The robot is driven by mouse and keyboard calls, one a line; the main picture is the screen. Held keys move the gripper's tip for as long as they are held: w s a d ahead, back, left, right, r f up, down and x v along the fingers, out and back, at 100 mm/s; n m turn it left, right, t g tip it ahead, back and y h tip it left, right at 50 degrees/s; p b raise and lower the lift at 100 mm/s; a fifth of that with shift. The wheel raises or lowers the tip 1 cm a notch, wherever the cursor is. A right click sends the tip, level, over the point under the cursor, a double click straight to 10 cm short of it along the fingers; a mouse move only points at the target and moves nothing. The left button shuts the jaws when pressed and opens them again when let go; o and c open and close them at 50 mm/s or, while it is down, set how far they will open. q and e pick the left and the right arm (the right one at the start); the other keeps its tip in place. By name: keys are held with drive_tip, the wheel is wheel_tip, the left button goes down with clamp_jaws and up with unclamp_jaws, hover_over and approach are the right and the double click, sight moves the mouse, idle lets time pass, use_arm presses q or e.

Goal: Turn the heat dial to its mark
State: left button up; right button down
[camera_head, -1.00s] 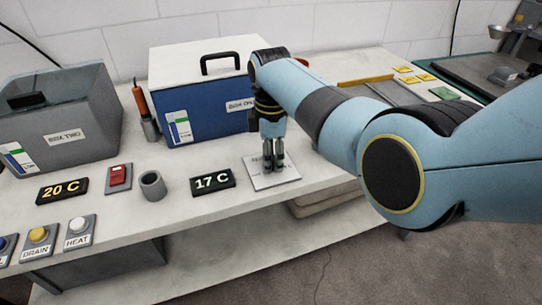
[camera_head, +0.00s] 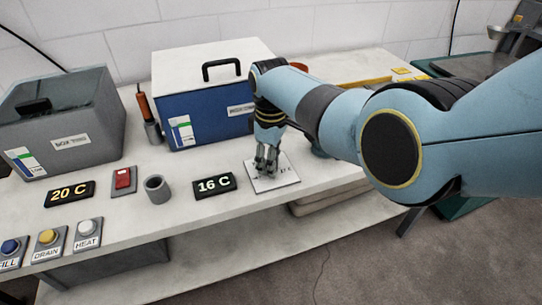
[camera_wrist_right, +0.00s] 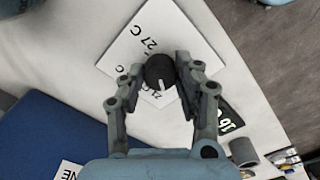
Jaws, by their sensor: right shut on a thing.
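The heat dial (camera_wrist_right: 158,70) is a round black knob with a white pointer line. It sits on a white plate (camera_head: 288,179) printed with temperature marks, "27 C" among them. In the right wrist view the pointer line is turned to the lower side, near a partly covered mark. My right gripper (camera_head: 266,167) is down at the plate, and in the wrist view its fingers (camera_wrist_right: 159,80) are closed on both sides of the dial. In the head view the fingers hide the dial. The black display (camera_head: 214,185) beside the plate reads "16 C". My left gripper is not in view.
A blue box with a white lid (camera_head: 212,100) stands behind the plate. A grey cup (camera_head: 157,189), a red switch (camera_head: 123,181), a "20 C" display (camera_head: 70,193) and a grey tank (camera_head: 65,130) are to the left. FILL, DRAIN and HEAT buttons line the front left.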

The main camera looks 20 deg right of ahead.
drive_tip(key=m+p, duration=0.1)
drive_tip(key=m, duration=0.2)
drive_tip(key=shift+m, duration=0.3)
drive_tip(key=m, duration=0.4)
drive_tip(key=shift+m+p, duration=0.3)
drive_tip(key=m, duration=0.4)
drive_tip(key=shift+m, duration=0.3)
drive_tip(key=m, duration=0.4)
drive_tip(key=shift+m+p, duration=0.3)
drive_tip(key=c, duration=0.9)
unclamp_jaws()
drive_tip(key=shift+c, duration=0.2)
